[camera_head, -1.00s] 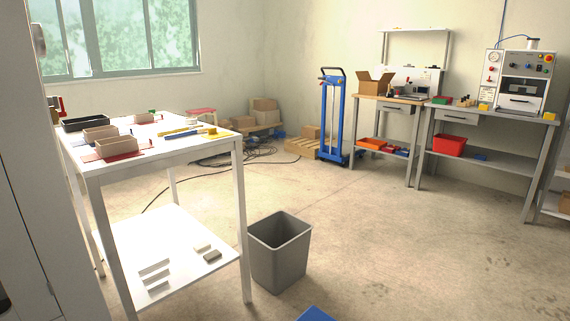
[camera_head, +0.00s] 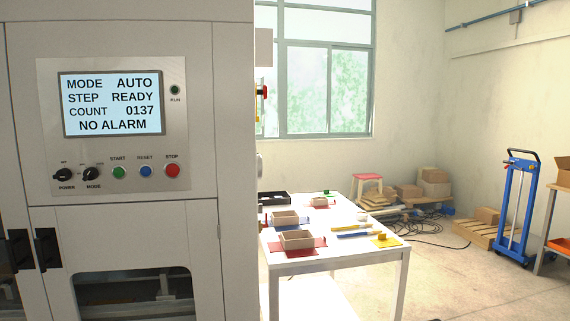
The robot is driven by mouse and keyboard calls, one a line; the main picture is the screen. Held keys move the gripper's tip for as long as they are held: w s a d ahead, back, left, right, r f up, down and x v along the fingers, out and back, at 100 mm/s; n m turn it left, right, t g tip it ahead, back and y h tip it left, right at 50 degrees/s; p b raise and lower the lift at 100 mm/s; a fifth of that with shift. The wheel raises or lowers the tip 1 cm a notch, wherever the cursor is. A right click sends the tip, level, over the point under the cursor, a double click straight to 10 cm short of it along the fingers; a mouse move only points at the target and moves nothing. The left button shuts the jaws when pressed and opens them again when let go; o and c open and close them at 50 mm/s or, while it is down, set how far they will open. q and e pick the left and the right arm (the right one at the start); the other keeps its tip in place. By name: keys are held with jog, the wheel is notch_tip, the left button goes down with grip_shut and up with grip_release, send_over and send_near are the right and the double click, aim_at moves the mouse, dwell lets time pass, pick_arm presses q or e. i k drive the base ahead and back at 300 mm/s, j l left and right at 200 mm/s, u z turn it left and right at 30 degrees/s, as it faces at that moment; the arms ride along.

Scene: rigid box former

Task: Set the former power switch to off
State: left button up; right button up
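The box former (camera_head: 130,220) is a large pale grey cabinet filling the left of the head view. Its control panel (camera_head: 110,125) has a lit screen (camera_head: 111,104) reading MODE AUTO, STEP READY, COUNT 0137, NO ALARM. The black power switch (camera_head: 64,175) is a rotary knob at the panel's lower left, labelled POWER. I cannot read its position marks. A similar mode knob (camera_head: 91,174) sits just right of it, then the green start, blue reset and red stop (camera_head: 171,170) buttons. Neither of my grippers is in view.
A white table (camera_head: 330,255) with open boxes on coloured mats stands right of the former. Black door handles (camera_head: 47,249) stick out below the panel. Bare floor lies at the lower right.

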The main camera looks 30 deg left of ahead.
aim_at(64, 173)
jog(key=u, duration=1.95)
